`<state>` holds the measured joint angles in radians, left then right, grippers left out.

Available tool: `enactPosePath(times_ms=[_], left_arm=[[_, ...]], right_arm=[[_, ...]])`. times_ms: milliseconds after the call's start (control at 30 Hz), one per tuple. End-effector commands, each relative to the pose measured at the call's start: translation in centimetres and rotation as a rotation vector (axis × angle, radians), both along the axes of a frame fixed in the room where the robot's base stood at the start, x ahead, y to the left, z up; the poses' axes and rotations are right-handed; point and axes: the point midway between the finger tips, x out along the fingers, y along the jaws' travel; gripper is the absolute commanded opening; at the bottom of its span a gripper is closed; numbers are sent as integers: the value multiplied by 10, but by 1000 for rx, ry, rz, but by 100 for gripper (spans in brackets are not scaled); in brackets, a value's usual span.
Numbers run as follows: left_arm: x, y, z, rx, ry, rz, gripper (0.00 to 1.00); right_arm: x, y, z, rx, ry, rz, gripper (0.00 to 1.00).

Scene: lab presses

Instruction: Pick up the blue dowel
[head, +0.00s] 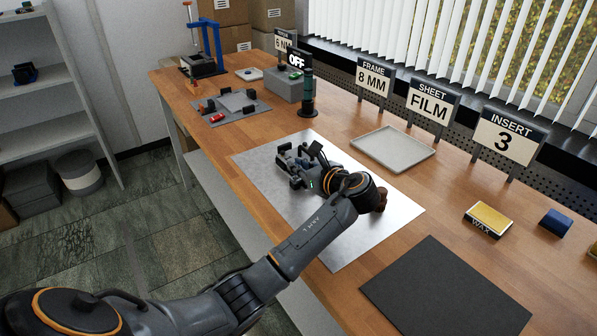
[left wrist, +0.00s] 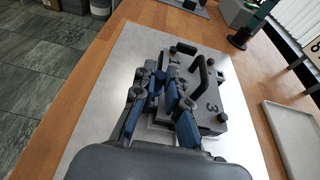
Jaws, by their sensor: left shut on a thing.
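My left gripper (head: 312,180) reaches over the metal sheet in the head view, and its fingers also show in the left wrist view (left wrist: 160,82). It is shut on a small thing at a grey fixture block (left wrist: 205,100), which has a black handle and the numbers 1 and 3. Blue shows between and along the fingers. I cannot clearly separate the blue dowel from the blue finger pads, and the fingers hide most of it. In the head view my wrist covers part of the fixture. My right gripper is in neither view.
The silver metal sheet (head: 262,160) lies under the fixture. An empty grey tray (head: 394,149) and a dark mat (head: 445,295) lie to its right. A wax block (head: 488,219) and a blue block (head: 555,222) are farther right. A dark green-banded post (head: 308,95) stands behind.

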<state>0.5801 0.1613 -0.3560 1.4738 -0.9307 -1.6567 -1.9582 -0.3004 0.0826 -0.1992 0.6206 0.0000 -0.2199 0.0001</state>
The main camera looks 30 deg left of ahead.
Motion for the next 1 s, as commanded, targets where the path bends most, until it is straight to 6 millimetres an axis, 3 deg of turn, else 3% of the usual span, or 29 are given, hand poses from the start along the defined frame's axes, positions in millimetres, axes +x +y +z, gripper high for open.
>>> enactPosePath(times_ms=[167,400,700,1000], left_arm=[[-12,-5,28,-1,-4,0,0],[-55,-22,78,-1,-5,-2,0],[-112,-44,103,-2,-2,0,0],[-130,-52,111,0,0,1,0]], right_arm=[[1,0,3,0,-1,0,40],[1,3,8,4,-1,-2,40],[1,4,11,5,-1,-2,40],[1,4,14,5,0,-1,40]])
